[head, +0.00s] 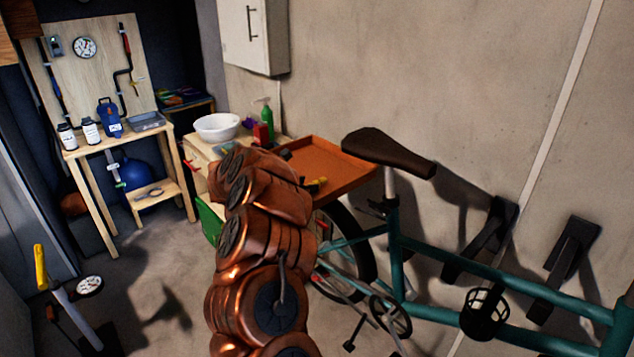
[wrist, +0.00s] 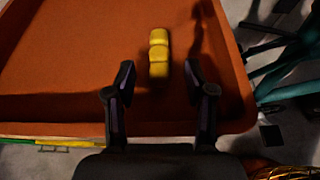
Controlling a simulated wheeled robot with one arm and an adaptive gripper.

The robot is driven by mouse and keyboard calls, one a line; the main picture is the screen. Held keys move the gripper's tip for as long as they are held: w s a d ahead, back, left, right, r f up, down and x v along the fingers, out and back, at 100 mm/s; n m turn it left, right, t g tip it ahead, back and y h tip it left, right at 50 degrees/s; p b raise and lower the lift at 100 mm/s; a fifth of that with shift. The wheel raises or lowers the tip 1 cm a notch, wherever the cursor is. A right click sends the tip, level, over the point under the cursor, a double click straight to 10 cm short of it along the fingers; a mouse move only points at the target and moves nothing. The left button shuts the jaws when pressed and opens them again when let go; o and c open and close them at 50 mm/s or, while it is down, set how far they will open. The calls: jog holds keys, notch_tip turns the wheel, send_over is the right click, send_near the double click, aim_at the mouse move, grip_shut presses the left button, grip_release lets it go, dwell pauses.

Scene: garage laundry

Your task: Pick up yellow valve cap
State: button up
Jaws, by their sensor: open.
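The yellow valve cap (wrist: 158,52) lies on the orange tray (wrist: 60,60) in the wrist view. It looks like two short rounded yellow parts in line. My gripper (wrist: 158,76) is open, with its two dark fingers over the tray's near part. The cap is just beyond the fingertips, roughly centred between them, and no contact shows. In the head view a small yellow thing (head: 317,185), likely the cap, shows on the orange tray (head: 345,160) beside my copper-coloured arm. My arm hides most of the gripper there.
A white bowl (head: 217,127), a green bottle (head: 267,118) and a red item (head: 262,133) stand left of the tray. A teal bicycle (head: 440,262) with a brown saddle (head: 388,150) stands close on the right. A workbench (head: 120,142) is at the back left.

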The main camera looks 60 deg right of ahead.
jog(key=shift+p+x, duration=0.3)
jog(key=shift+x, duration=0.95)
jog(key=shift+c, duration=0.3)
jog(key=c, duration=0.8)
